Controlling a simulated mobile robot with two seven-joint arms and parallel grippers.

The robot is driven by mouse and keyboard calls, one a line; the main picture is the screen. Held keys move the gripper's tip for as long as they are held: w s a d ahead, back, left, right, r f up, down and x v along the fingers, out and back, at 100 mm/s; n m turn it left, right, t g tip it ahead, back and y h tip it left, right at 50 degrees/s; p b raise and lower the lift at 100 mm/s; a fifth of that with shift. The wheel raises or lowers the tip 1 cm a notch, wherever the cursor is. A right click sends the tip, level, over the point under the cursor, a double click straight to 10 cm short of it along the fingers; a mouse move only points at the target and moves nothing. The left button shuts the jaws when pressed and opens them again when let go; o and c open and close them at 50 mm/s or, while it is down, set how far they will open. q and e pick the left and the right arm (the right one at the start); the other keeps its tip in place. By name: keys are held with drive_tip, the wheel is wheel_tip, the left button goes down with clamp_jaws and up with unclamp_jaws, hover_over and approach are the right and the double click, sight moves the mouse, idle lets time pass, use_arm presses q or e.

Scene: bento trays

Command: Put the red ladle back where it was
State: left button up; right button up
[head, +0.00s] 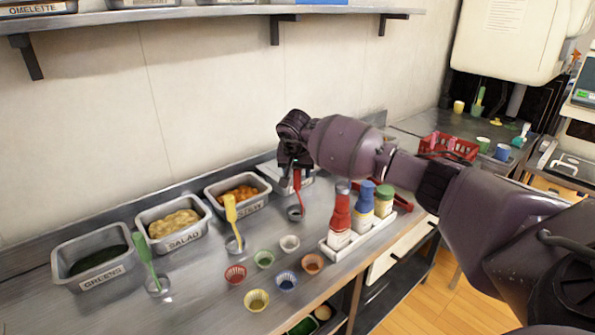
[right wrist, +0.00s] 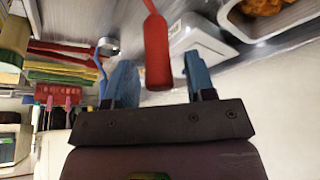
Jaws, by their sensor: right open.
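The red ladle (head: 298,189) stands upright, its lower end in a small round metal holder (head: 296,213) on the counter in front of the trays. My right gripper (head: 295,162) is at the top of its handle, pointing down. In the right wrist view the red handle (right wrist: 157,55) is between the two blue fingers, with a gap on both sides. The right gripper (right wrist: 160,82) is open. My left gripper is not in view.
A yellow ladle (head: 231,212) and a green ladle (head: 143,252) stand in similar holders to the left. Metal food trays (head: 100,277) line the wall. Sauce bottles stand in a white rack (head: 352,244) at right. Several small coloured cups (head: 257,300) lie in front.

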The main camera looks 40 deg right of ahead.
drive_tip(key=v, duration=1.2)
drive_tip(key=shift+p, duration=0.4)
drive_tip(key=shift+d+f, duration=0.1)
